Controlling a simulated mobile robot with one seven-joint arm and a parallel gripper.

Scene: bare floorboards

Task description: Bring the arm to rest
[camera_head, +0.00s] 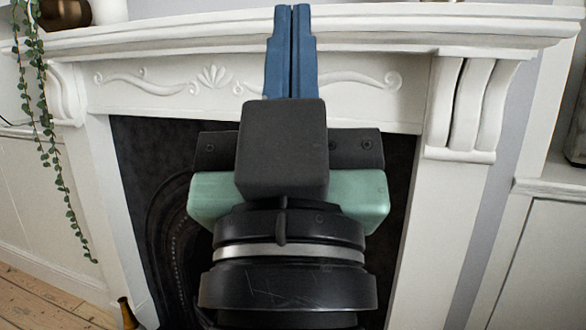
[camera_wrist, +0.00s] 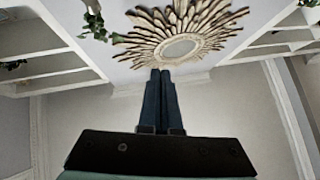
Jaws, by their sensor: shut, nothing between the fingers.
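My gripper (camera_head: 292,10) is in the middle of the head view, its two blue fingers pointing up and pressed together with nothing between them. It stands in front of a white fireplace mantel (camera_head: 400,40) and hides part of the carved front. In the wrist view the shut fingers (camera_wrist: 160,72) point toward a sunburst mirror (camera_wrist: 180,47) on the wall. I cannot tell whether the fingers touch the mantel.
A dark fireplace opening (camera_head: 150,150) lies behind my arm. A trailing green plant (camera_head: 45,120) hangs at the left, and a bronze pot (camera_head: 62,14) sits on the mantel. Wooden floorboards (camera_head: 45,300) show at the lower left. Shelves (camera_wrist: 40,65) stand to the side in the wrist view.

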